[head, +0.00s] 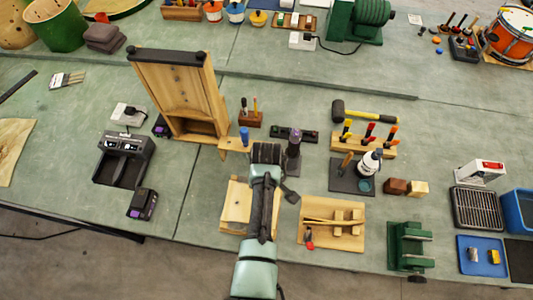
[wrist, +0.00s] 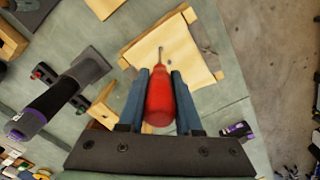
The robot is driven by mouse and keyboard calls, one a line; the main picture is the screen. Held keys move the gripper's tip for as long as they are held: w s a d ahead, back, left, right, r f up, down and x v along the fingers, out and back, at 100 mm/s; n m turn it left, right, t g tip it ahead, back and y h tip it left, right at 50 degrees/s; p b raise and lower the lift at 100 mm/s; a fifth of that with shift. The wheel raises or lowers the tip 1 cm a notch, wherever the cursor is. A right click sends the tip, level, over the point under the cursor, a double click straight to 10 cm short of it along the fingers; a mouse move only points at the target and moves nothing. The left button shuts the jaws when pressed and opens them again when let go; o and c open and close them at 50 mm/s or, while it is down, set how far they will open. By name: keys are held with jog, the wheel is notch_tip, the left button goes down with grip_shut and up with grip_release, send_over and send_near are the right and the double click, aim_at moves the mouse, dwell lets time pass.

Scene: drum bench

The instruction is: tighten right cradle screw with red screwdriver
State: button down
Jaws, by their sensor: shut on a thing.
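My gripper (wrist: 160,76) is shut on the red screwdriver (wrist: 160,100), with a blue finger on each side of its handle. The screwdriver's thin grey shaft points away from the wrist camera, and its tip appears over a light wooden board (wrist: 196,72). I cannot tell whether the tip touches it. In the head view the same board (head: 235,207) lies partly under my arm, and the held screwdriver is hidden. Another wooden board (head: 345,238) with small wooden blocks lies to the right. I cannot make out the right cradle screw in either view.
A tall wooden frame (head: 178,90) stands left of my arm. A dark upright tool (head: 294,145) stands close on the right; it also shows in the wrist view (wrist: 45,105). A rack of colored-handled tools (head: 365,145) and a green vise (head: 405,245) stand further right.

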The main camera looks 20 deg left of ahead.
jog(key=shift+f, duration=0.3)
jog(key=m, duration=0.4)
jog(key=shift+s+m, duration=0.1)
jog(key=shift+m, duration=0.3)
jog(key=m, duration=0.5)
jog(key=shift+s, duration=0.1)
jog(key=m, duration=0.5)
